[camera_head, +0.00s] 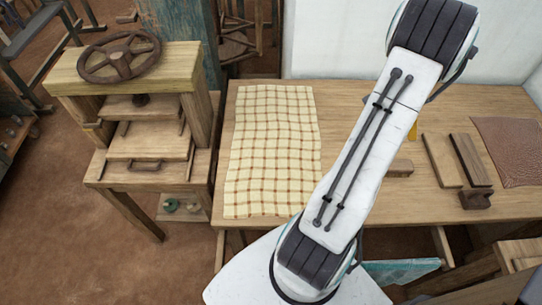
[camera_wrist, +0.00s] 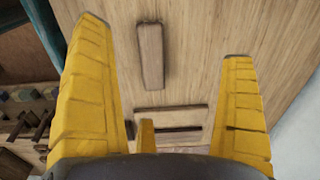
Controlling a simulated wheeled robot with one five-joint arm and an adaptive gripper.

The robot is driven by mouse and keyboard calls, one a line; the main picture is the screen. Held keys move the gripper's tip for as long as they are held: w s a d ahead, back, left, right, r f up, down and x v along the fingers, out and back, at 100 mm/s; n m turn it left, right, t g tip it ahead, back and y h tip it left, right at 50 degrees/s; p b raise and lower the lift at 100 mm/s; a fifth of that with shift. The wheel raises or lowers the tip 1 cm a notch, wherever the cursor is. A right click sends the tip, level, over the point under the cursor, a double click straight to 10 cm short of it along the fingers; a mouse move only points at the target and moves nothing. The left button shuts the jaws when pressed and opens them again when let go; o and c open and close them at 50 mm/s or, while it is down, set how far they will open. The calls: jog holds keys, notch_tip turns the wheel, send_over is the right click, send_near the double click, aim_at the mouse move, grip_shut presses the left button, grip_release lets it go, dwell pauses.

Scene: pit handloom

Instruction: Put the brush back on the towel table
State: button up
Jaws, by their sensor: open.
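The checked cream towel (camera_head: 275,150) lies flat on the left part of the wooden table (camera_head: 375,97). A small brown wooden block (camera_head: 400,168) lies on the same table, partly hidden by my arm. It also shows in the wrist view (camera_wrist: 150,55), lengthwise between the yellow fingers. It may be the brush, but no bristles show. My gripper (camera_wrist: 163,42) is open and empty, with the tabletop beyond its fingers. In the head view my arm hides most of the gripper, and only a bit of yellow shows. I cannot tell its height above the table.
Two slats, one light (camera_head: 442,160) and one dark (camera_head: 471,160), lie right of the block. A small dark piece (camera_head: 475,200) and a brown sheet (camera_head: 512,150) are near them. A wooden press (camera_head: 142,125) stands left of the table. A white wall (camera_head: 330,40) is behind.

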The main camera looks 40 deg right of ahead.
jog(key=w+a+r+n+t, duration=0.1)
jog(key=w+a+r+n, duration=0.45)
jog(key=a, duration=0.45)
jog(key=w+a+r+n, duration=0.4)
jog(key=w+a+r, duration=0.2)
jog(key=a, duration=0.3)
jog(key=s+a+r+n+t, duration=0.1)
jog(key=s+a+r+n, duration=0.1)
jog(key=a+n, duration=0.4)
jog(key=s+a+r+n+t, duration=0.2)
jog(key=s+a+n, duration=0.3)
jog(key=a, duration=1)
jog(key=shift+s+a+n+y, duration=0.2)
jog(key=shift+n+y, duration=0.1)
jog(key=shift+n, duration=0.75)
jog(key=shift+r, duration=0.1)
